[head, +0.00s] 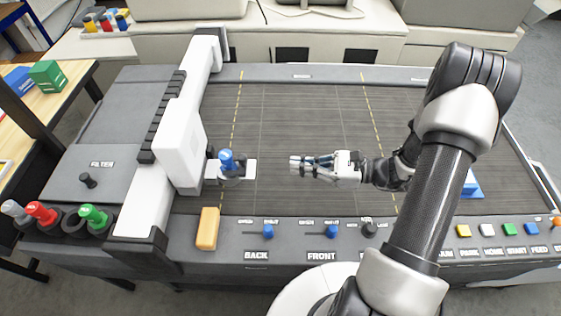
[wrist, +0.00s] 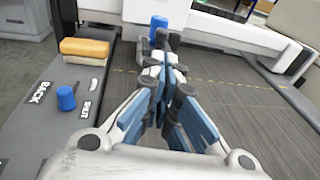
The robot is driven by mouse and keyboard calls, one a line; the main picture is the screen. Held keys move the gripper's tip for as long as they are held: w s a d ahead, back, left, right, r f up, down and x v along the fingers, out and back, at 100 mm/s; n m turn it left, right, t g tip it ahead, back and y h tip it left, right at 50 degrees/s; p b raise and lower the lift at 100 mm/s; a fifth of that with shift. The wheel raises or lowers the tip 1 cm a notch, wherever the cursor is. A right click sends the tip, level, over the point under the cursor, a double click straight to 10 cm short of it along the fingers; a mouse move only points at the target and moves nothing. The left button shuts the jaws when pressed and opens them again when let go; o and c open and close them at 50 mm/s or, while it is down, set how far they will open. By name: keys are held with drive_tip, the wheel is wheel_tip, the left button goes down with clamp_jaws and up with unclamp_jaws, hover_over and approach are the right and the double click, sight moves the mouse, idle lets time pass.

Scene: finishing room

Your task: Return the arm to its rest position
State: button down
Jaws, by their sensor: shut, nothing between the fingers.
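My gripper (head: 297,165) is over the middle of the dark bed of the machine, pointing left. It is shut and empty. In the wrist view its blue-padded fingers (wrist: 165,62) meet at the tips. My arm comes in from the right and bends at a high elbow. A blue-topped tool (head: 232,162) sits in the white carriage head to the left of the fingertips, apart from them in the head view. Its blue top (wrist: 158,22) shows just beyond the fingertips in the wrist view.
The white gantry (head: 180,140) spans the bed at left. A tan block (head: 208,228) lies on the front panel, near blue knobs (head: 331,231) and several coloured buttons (head: 488,230). Red and green-capped tools (head: 93,215) stand at the far left. A blue object (head: 471,184) lies behind my arm.

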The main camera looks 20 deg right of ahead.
drive_tip(key=shift+v, duration=1.05)
drive_tip(key=s+a+r+n+g+h+b, duration=0.2)
drive_tip(key=s+a+r+n+g+h, duration=0.4)
drive_tip(key=s+a+r+n+g, duration=0.55)
drive_tip(key=s+d+r+n+t+h+b, duration=0.1)
drive_tip(key=s+d+r+n+t+h, duration=0.3)
drive_tip(key=n+t+h, duration=0.4)
drive_tip(key=shift+s+d+n+t+h, duration=0.35)
drive_tip(key=shift+s+d+n+h, duration=0.3)
drive_tip(key=shift+n, duration=1.3)
drive_tip(key=shift+r, duration=0.1)
